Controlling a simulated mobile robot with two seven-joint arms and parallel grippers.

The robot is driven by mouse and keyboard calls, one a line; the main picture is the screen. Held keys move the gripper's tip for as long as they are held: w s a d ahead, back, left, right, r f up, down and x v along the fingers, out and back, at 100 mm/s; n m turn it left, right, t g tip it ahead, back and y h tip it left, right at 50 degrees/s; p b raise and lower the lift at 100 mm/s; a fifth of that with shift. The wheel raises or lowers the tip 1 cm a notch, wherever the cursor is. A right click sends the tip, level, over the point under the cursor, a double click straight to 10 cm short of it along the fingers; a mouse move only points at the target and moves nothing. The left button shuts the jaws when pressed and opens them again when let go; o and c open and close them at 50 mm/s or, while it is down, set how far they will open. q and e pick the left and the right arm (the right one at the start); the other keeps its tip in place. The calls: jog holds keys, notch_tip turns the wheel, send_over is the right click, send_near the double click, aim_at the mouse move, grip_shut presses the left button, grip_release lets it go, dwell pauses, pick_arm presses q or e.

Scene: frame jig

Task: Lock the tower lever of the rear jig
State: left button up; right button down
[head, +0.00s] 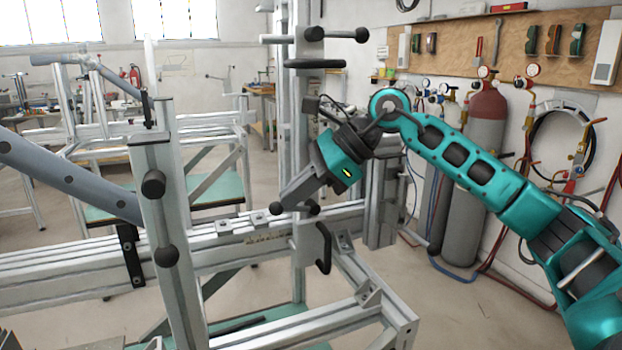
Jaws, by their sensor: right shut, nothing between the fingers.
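My right gripper (284,203) is shut and empty. The gripper hides part of the tower and lever. My left gripper is not in view.
A nearer post (175,240) with black knobs stands at the left, beside a grey-blue tube (60,178). A long aluminium rail (70,265) runs across the jig. Gas cylinders (487,120) and hoses stand by the right wall. Open floor shows behind the jig.

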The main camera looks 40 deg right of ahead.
jog(key=shift+a, duration=0.1)
jog(key=shift+w+a+f+b, duration=0.15)
jog(key=shift+a+f+b, duration=0.3)
jog(key=shift+f, duration=0.45)
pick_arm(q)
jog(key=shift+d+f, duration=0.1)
pick_arm(e)
jog(key=shift+a+r, duration=0.1)
jog(key=shift+r, duration=0.15)
pick_arm(q)
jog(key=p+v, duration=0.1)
jog(key=p, duration=0.2)
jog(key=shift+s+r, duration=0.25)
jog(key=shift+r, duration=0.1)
pick_arm(e)
jog(key=a+r+v, duration=0.2)
jog(key=v, duration=1.1)
jog(key=shift+r, duration=0.3)
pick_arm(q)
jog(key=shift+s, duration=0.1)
